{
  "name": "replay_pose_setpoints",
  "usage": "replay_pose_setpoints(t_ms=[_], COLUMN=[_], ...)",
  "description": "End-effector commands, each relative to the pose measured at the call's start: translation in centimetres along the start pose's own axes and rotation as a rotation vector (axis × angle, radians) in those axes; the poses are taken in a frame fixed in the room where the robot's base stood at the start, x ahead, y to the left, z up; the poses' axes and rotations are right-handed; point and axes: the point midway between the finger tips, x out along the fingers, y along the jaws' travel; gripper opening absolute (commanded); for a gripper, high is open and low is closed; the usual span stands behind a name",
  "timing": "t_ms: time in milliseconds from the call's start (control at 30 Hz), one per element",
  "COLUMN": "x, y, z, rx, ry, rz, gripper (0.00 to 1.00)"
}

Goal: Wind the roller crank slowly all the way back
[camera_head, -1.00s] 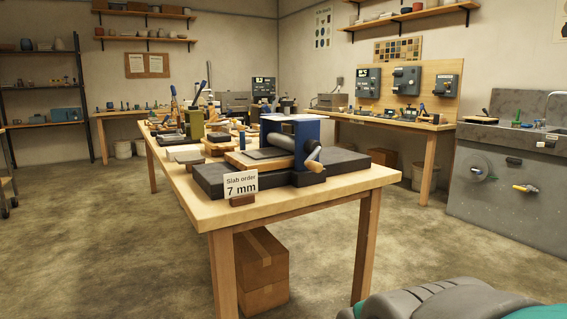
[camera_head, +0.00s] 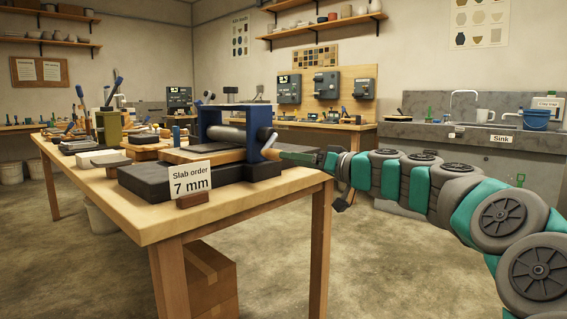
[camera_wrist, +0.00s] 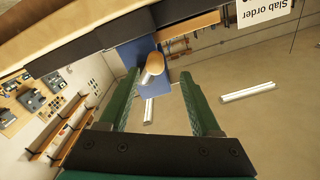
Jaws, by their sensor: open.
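The slab roller (camera_head: 237,128) has a blue frame and a grey cylinder, and stands on the front table. Its crank (camera_head: 267,140) is on the right side, with a short wooden handle (camera_head: 270,154) low on it. In the wrist view the handle's round wooden end (camera_wrist: 154,65) shows in front of the blue frame (camera_wrist: 143,54). My gripper (camera_head: 312,157) reaches in from the right, close to the crank. In the wrist view my gripper (camera_wrist: 157,75) has its two green fingers apart, one on each side of the handle; contact cannot be told.
A "Slab order 7 mm" card (camera_head: 191,181) stands at the table's (camera_head: 245,205) front edge. A cardboard box (camera_head: 208,280) is under the table. The sink counter (camera_head: 440,132) is behind my arm. The floor on the right is open.

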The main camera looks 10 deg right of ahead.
Motion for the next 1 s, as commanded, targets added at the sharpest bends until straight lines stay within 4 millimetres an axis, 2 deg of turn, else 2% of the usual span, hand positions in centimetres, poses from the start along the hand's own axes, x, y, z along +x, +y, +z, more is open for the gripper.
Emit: replay_pose_setpoints(t_ms=[33, 167, 500, 600, 1000], x=[-0.1, 0.8, 5.9, 6.9, 7.6], y=[0.6, 0.9, 0.8, 0.8, 0.7], z=[-0.4, -0.7, -0.6, -0.6, -0.7], rx=[-0.001, -0.004, -0.004, -0.003, -0.004], ry=[0.015, 0.021, 0.015, 0.016, 0.018], rz=[0.006, 0.009, 0.006, 0.007, 0.006], gripper=[0.65, 0.65, 0.65, 0.65, 0.65])
